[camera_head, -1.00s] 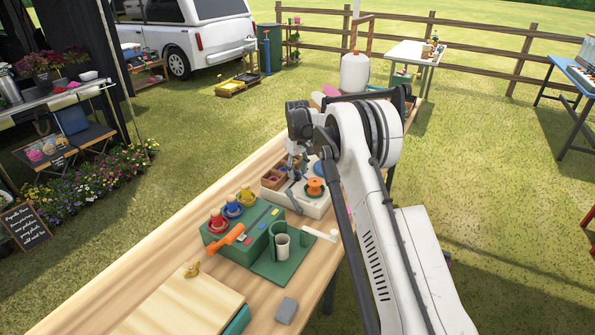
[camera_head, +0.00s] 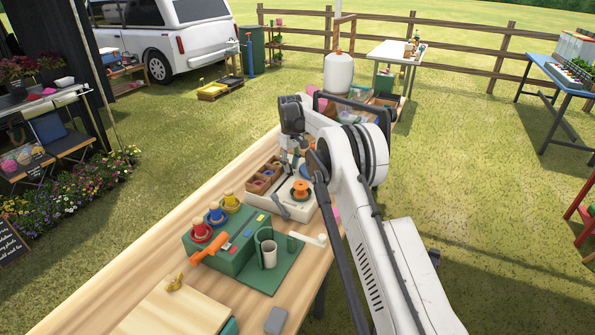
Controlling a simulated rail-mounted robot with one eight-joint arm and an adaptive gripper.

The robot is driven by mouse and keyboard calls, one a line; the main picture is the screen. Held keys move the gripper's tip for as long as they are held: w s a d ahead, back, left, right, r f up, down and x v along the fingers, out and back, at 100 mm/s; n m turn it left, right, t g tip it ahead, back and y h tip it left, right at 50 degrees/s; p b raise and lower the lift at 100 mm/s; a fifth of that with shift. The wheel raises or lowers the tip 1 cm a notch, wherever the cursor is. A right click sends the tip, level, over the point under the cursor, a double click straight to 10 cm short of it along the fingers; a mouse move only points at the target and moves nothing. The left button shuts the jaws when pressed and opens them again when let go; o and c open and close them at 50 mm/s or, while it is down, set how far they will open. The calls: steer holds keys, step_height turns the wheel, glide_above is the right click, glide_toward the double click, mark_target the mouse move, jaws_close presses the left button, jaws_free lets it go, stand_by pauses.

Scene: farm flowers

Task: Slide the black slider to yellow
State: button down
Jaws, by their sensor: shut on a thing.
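The green box (camera_head: 226,257) on the wooden table has red (camera_head: 201,231), blue (camera_head: 216,214) and yellow (camera_head: 231,201) knobs along its back. Small red, blue and yellow marks lie on its top, with the yellow mark (camera_head: 261,217) farthest back. I cannot clearly pick out the black slider.
An orange spool (camera_head: 300,188) sits on the white tray (camera_head: 297,209), close to my gripper. A brown divided box (camera_head: 264,178) stands beside it. A white cup (camera_head: 270,252) stands by the green holder. A grey block (camera_head: 276,320) lies near the table's front edge.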

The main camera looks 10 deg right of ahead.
steer(key=shift+w+d, duration=0.4)
steer(key=shift+r, duration=0.1)
steer(key=c, duration=1.6)
jaws_free()
steer(key=shift+w, duration=0.1)
step_height(320, 180, up, 12)
